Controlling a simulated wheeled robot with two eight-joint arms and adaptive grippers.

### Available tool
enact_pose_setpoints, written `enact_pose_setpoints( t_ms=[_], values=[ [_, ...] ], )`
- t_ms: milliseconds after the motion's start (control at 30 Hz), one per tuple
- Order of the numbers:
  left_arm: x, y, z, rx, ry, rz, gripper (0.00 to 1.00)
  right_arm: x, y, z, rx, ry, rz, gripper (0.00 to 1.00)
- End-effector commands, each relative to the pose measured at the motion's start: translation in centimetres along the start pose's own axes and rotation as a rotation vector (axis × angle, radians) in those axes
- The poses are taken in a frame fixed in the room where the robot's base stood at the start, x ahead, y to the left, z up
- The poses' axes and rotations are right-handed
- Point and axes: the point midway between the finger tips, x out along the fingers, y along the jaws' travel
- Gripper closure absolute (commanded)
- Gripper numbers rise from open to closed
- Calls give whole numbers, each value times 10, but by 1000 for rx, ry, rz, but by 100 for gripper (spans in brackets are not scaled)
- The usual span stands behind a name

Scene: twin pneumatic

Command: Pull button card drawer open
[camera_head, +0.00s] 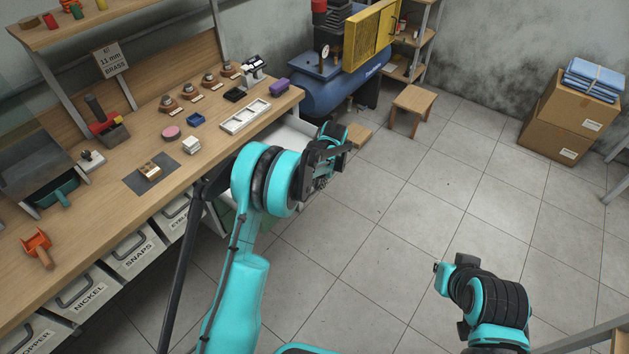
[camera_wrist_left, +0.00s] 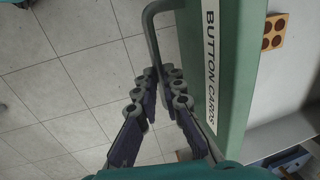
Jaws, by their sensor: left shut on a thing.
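The button card drawer (camera_wrist_left: 240,70) shows in the left wrist view as a green front with a white "BUTTON CARDS" label (camera_wrist_left: 210,60). Its grey bar handle (camera_wrist_left: 151,40) stands out from the front. My left gripper (camera_wrist_left: 160,84) is shut on this handle, with its fingers on either side of the bar. How far the drawer stands open is unclear. My right gripper (camera_head: 445,275) is over the floor at lower right, its jaws too small to read.
A tan card with brown dots (camera_wrist_left: 273,32) shows by the drawer's edge. The wooden bench (camera_head: 110,190) holds trays and small parts. Labelled bins (camera_head: 90,290) sit below it. A blue compressor (camera_head: 330,90) and a stool (camera_head: 412,100) stand beyond.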

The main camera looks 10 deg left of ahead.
Motion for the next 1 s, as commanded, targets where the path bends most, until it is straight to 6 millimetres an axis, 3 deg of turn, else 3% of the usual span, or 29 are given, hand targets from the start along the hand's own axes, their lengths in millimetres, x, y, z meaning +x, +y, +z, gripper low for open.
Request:
enact_pose_setpoints(
  t_ms=[300,333,400,767,1000],
  values=[
    [2,1,1,0,-1,2,100,0,0,0,0,0,0,100],
    [2,1,1,0,-1,2,86,0,0,0,0,0,0,100],
    [2,1,0,0,-1,2,69,0,0,0,0,0,0,100],
    [-4,1,0,0,0,1,69,0,0,0,0,0,0,100],
    [-45,1,0,1,0,1,69,0,0,0,0,0,0,100]
  ],
)
